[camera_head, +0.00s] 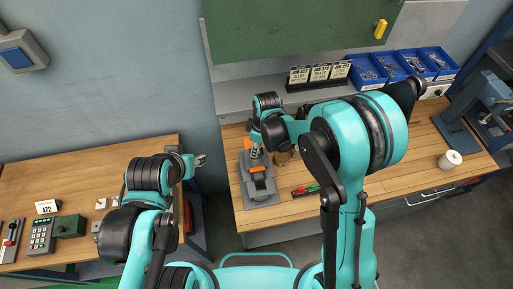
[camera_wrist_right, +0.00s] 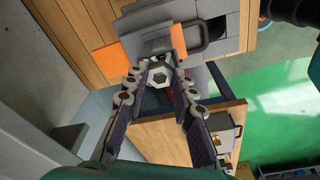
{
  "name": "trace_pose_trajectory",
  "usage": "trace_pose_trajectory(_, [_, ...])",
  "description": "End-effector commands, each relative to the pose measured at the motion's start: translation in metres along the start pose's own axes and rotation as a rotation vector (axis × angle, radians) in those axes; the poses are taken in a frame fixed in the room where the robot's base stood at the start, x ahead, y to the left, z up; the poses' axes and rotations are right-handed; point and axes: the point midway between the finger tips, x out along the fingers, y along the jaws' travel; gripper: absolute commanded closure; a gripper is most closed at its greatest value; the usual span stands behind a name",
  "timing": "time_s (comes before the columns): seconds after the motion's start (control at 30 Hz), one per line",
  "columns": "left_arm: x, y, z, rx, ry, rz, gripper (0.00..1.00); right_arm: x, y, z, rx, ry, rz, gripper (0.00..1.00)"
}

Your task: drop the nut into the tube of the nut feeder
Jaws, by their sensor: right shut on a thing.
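The nut feeder (camera_head: 262,198) is a grey fixture with orange parts on the wooden workbench, at the centre of the head view. It also shows in the right wrist view (camera_wrist_right: 196,35), behind the fingers. My right gripper (camera_head: 255,152) is over the back part of the feeder. In the right wrist view it is shut on a grey hex nut (camera_wrist_right: 159,76), held at the fingertips. I cannot make out the feeder's tube opening or the gap between nut and feeder. My left gripper (camera_head: 201,160) is near the left table's right edge, away from the feeder; its jaws are too small to read.
Red and green tools (camera_head: 306,189) lie right of the feeder. Blue bins (camera_head: 400,65) and job cards (camera_head: 318,75) stand at the back. A white roll (camera_head: 450,160) is on the right of the bench. The left table (camera_head: 85,175) holds a calculator-like device (camera_head: 40,235).

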Motion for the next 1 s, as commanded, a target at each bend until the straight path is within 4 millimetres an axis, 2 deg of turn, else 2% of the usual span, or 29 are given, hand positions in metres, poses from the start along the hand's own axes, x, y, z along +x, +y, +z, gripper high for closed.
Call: trace_pose_trajectory(1.0, [0.0048,0.0000,0.0034,0.000,0.000,0.000,0.60,0.0054,0.0001,0.0006,0.000,0.000,0.000,1.00])
